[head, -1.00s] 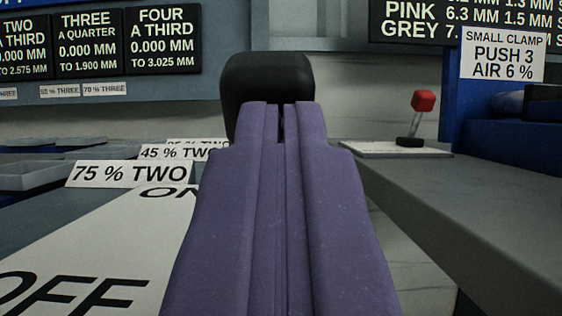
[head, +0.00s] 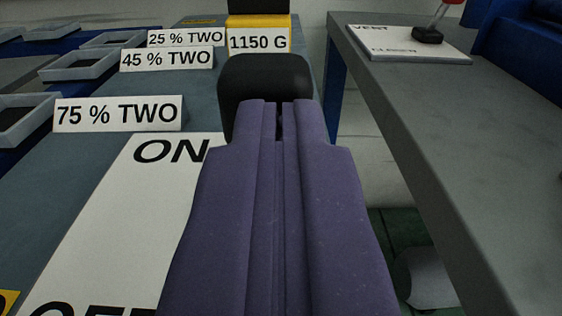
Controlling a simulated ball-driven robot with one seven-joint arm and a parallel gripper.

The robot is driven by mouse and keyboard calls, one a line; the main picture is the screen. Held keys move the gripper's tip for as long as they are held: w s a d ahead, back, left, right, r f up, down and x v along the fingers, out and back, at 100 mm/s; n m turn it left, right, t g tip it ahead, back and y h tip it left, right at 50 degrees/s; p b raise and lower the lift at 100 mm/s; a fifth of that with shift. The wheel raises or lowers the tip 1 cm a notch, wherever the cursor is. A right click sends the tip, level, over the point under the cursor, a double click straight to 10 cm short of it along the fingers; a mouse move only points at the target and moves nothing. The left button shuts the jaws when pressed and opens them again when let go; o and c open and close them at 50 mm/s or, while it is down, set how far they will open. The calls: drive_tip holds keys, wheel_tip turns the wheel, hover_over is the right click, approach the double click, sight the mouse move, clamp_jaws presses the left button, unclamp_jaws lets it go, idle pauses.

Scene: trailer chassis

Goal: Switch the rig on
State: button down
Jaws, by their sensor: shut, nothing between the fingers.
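My gripper (head: 280,106) is shut and empty, its purple fingers pointing forward in the middle of the view. A black rounded block (head: 264,76), perhaps the knob of the rig's switch, stands right at the fingertips, which hide its lower part. I cannot tell whether they touch. A white plate (head: 110,220) lies on the bench to the left, marked ON at its far end and OFF at its near end. My fingers hide the plate's right side and whatever carries the black block.
Signs reading 75 % TWO (head: 118,114) and 45 % TWO (head: 166,58) stand by grey trays (head: 85,73) at left. A yellow 1150 G block (head: 258,40) is beyond. A grey bench (head: 430,110) at right holds a VENT plate (head: 385,45) with a red-topped lever. A gap separates the benches.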

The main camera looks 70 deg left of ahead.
sight(277, 65)
drive_tip(key=h+p, duration=0.1)
drive_tip(key=a+r+h+p, duration=0.1)
drive_tip(key=shift+w+a+r+g+h+p, duration=0.25)
drive_tip(key=shift+a+g+h+p, duration=0.05)
drive_tip(key=shift+g+h+p, duration=0.1)
drive_tip(key=shift+w+a+g+h+p, duration=0.25)
drive_tip(key=shift+a+g+h+p, duration=0.25)
drive_tip(key=shift+h+p, duration=0.35)
drive_tip(key=shift+w+a, duration=0.1)
drive_tip(key=shift+a, duration=0.2)
drive_tip(key=shift+a, duration=0.1)
drive_tip(key=shift+r+p, duration=0.15)
drive_tip(key=shift+p, duration=0.15)
